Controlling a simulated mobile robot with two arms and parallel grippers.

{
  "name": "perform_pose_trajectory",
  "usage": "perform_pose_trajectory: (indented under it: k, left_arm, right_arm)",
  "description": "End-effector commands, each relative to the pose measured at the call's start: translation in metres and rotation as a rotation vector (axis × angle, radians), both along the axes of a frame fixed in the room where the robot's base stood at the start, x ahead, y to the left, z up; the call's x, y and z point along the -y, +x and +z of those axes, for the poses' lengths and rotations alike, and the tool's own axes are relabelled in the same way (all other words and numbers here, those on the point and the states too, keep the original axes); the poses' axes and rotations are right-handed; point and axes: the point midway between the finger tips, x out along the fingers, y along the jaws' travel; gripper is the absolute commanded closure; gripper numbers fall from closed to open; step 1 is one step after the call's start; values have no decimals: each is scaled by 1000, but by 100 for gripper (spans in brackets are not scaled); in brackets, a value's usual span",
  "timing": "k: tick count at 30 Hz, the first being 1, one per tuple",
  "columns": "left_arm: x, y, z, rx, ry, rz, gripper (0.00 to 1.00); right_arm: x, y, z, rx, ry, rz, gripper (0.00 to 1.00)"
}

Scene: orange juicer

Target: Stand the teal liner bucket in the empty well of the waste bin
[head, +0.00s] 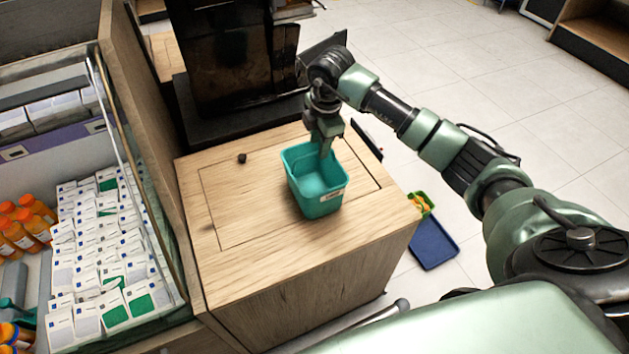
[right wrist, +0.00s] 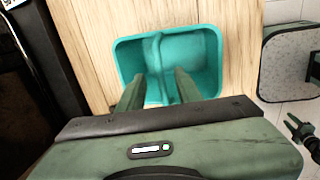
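The teal liner bucket (head: 318,190) stands upright on top of a wooden cabinet, with a small label on its front. My right gripper (head: 326,150) reaches down from above at the bucket's far right side, its fingertips over or inside the opening. In the right wrist view the two fingers (right wrist: 158,88) are apart, with the teal bucket (right wrist: 203,60) below them. I cannot tell whether they touch it. A waste bin with an empty well cannot be made out.
The wooden cabinet top (head: 240,205) has a rectangular seam and a small dark knob (head: 242,158). A dark machine (head: 235,60) stands behind. A shelf of cartons and orange bottles (head: 35,225) is at left. A blue tray (head: 433,240) lies on the floor at right.

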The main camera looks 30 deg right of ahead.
Motion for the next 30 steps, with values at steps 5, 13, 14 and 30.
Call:
perform_pose_trajectory:
  k: [5,13,14,30]
  left_arm:
    - [0,0,14,0,0,-1,64]
    - [0,0,15,0,0,-1,64]
    - [0,0,15,0,0,-1,64]
    - [-2,2,15,2,3,-2,64]
  right_arm:
    - [2,4,-26,-5,0,0,66]
    - [3,8,-44,0,1,2,66]
    - [3,8,-44,0,1,2,66]
    - [3,8,-44,1,0,2,100]
